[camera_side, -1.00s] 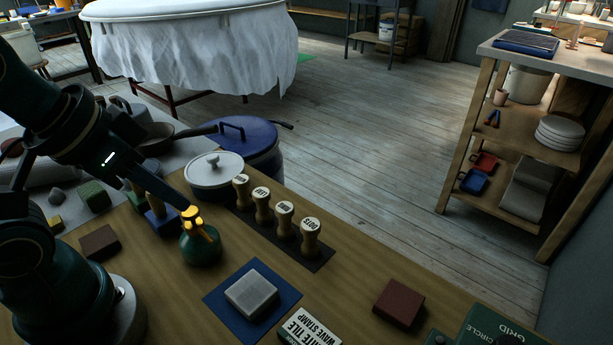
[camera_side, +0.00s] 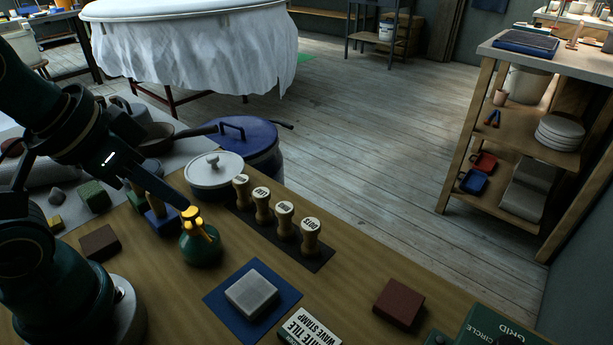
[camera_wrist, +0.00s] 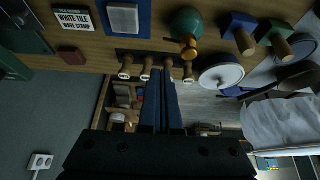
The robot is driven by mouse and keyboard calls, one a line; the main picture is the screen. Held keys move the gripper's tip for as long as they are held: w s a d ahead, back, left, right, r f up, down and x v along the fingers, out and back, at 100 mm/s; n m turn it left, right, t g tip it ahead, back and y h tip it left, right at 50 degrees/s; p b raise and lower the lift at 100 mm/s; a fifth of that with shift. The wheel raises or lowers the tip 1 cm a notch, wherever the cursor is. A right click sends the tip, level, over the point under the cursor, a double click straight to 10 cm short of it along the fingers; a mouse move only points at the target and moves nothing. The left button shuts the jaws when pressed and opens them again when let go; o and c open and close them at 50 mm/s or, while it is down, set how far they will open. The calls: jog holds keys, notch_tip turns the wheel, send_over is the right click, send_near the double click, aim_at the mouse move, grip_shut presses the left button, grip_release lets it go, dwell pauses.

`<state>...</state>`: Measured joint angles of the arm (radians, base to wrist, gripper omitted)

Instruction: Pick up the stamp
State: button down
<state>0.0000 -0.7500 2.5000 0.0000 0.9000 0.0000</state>
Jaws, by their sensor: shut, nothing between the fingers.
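Several wooden-handled stamps (camera_side: 284,220) stand upright in a row on a dark strip (camera_side: 318,265), with lettered tops such as "DOTS". The row of stamps also shows in the wrist view (camera_wrist: 125,70). A card (camera_side: 310,330) reads "...ITE TILE WAVE STAMP"; the wrist view shows it as "WHITE TILE WAVE STAMP" (camera_wrist: 75,21). My gripper (camera_side: 187,203) is shut and empty, left of the row and by the brass top of a green round object (camera_side: 201,248). In the wrist view its fingers (camera_wrist: 159,80) lie together and overlap part of the row; contact cannot be told.
A pale grey tile (camera_side: 251,294) lies on a blue mat (camera_side: 222,313). A red-brown block (camera_side: 398,303) is to its right. A blue-based wooden-handled tool (camera_side: 161,220) and a white lidded pot (camera_side: 216,176) stand nearby.

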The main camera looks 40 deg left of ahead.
jog(key=c, duration=0.8)
grip_release()
jog(key=shift+c, duration=0.2)
jog(key=w+r+m, duration=0.4)
jog(key=m, duration=0.1)
jog(key=m+g, duration=0.3)
jog(key=g, duration=0.2)
send_over(243, 193)
notch_tip(243, 193, down, 4)
jog(key=shift+g, duration=0.3)
jog(key=f, duration=0.5)
jog(key=a+f, duration=0.1)
jog(key=f, duration=0.2)
jog(key=shift+w+f, duration=0.2)
jog(key=shift+w, duration=0.05)
jog(key=shift+f, duration=3.4)
